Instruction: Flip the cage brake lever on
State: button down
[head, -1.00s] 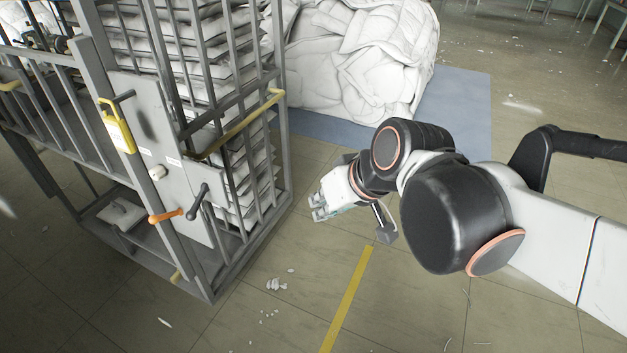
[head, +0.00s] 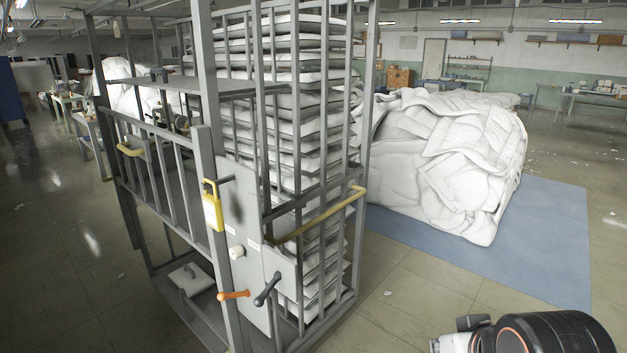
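The grey metal cage (head: 205,100) stands left of centre, with a plate (head: 243,205) on its near corner. Low on that plate are a lever with an orange grip (head: 234,295), pointing left, and a dark grey lever (head: 267,289), tilted up to the right. A white knob (head: 236,252) and small labels sit above them. The labels are too small to read, so I cannot tell which lever is the brake. My gripper (head: 440,344) shows only partly at the bottom edge, right of the cage and apart from it. Its fingers are mostly cut off.
A white duvet heap (head: 450,160) lies on a blue mat (head: 555,230). Floor between cage and gripper is clear.

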aim_at(221, 295)
jog(key=i+j+u, duration=0.1)
jog(key=u, duration=0.25)
jog(key=i+j+u, duration=0.15)
jog(key=u, duration=0.2)
jog(key=i+u, duration=0.1)
jog(key=u, duration=0.25)
jog(key=j, duration=0.05)
